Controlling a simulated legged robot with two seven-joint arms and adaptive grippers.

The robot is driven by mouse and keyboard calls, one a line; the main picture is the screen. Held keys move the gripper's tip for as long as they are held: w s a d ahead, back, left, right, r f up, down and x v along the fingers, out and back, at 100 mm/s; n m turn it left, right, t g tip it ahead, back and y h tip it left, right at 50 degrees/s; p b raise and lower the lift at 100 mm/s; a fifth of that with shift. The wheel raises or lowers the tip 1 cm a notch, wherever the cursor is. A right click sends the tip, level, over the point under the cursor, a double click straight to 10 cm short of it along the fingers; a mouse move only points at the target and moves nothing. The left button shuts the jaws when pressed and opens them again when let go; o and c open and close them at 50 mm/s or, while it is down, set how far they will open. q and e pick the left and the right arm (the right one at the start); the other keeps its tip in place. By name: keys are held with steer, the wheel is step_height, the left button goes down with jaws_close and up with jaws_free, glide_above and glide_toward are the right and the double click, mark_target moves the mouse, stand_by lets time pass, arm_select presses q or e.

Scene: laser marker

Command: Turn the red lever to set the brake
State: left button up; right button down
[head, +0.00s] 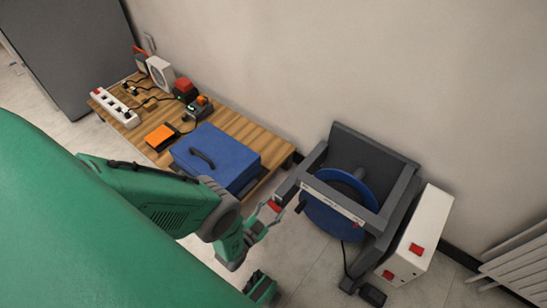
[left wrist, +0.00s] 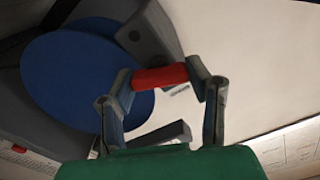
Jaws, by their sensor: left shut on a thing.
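The red lever (head: 275,206) shows at the left side of the dark grey machine with the blue wheel. In the left wrist view the red lever (left wrist: 160,77) lies crosswise between the two fingertips, which press on its ends. My left gripper (head: 265,214) is shut on it; the fingers also show in the left wrist view (left wrist: 163,79). In the head view the fingers partly hide the lever. A green part with dark tips (head: 262,287) at the bottom edge seems to be my right gripper; its jaws are not clear.
The blue wheel (head: 322,217) sits inside the grey frame (head: 400,190). A white box with red switches (head: 424,235) stands right of it. A low wooden table (head: 262,142) holds a blue case (head: 222,151) and electrical parts. A white radiator (head: 520,262) is at far right.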

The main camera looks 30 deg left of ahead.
arm_select(q)
steer(key=m, duration=0.6)
steer(key=shift+s+d+f, duration=0.1)
steer(key=shift+d+f, duration=0.05)
steer(key=shift+d, duration=0.1)
steer(key=m, duration=0.5)
steer(key=shift+f, duration=0.1)
steer(key=shift+d+f+m, duration=0.1)
steer(key=shift+d+m, duration=0.05)
steer(key=shift+m, duration=0.85)
steer(key=shift+s+m, duration=0.1)
steer(key=shift+m, duration=0.2)
steer(key=o, duration=1.2)
steer(key=shift+f, duration=0.1)
steer(key=shift+c, duration=0.2)
